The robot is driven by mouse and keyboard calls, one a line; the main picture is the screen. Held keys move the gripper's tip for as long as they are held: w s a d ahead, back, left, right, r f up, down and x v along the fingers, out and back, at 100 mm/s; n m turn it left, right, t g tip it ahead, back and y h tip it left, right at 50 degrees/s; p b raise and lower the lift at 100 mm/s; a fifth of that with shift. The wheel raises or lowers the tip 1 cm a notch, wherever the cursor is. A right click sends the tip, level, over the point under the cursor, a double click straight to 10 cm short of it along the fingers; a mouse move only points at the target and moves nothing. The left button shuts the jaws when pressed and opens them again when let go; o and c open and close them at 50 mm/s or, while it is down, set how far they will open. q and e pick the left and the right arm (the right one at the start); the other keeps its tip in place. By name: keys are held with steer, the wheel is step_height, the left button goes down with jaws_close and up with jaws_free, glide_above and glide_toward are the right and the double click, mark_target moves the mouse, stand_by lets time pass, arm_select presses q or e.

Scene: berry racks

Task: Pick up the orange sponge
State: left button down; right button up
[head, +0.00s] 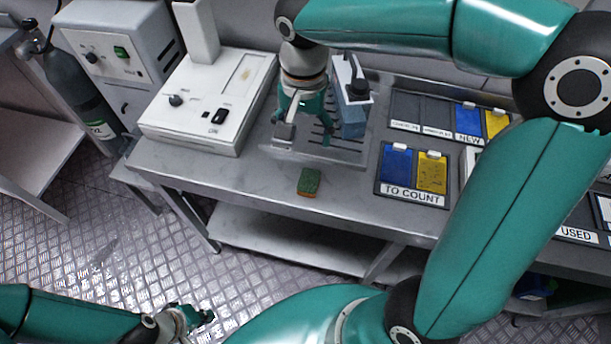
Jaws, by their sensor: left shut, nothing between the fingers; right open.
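The sponge (309,182), green on top with an orange edge below, lies on the grey metal table (230,182) near its front edge. My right gripper (306,135) points down above the table, behind the sponge and apart from it. Its fingers are open, with nothing seen between them. My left gripper (203,317) is low at the bottom of the view, in front of the table and well away from the sponge. It is shut and empty.
A white instrument (205,110) stands left of my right gripper. A blue-grey device (351,112) stands close on its right. A "TO COUNT" tray (412,195) with blue and yellow pieces lies right of the sponge. The table around the sponge is clear.

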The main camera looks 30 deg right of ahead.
glide_above(309, 180)
steer(key=f, duration=1.1)
steer(key=shift+w, duration=0.25)
steer(key=shift+s+f, duration=0.2)
steer(key=shift+f, duration=2.45)
steer(key=c, duration=0.8)
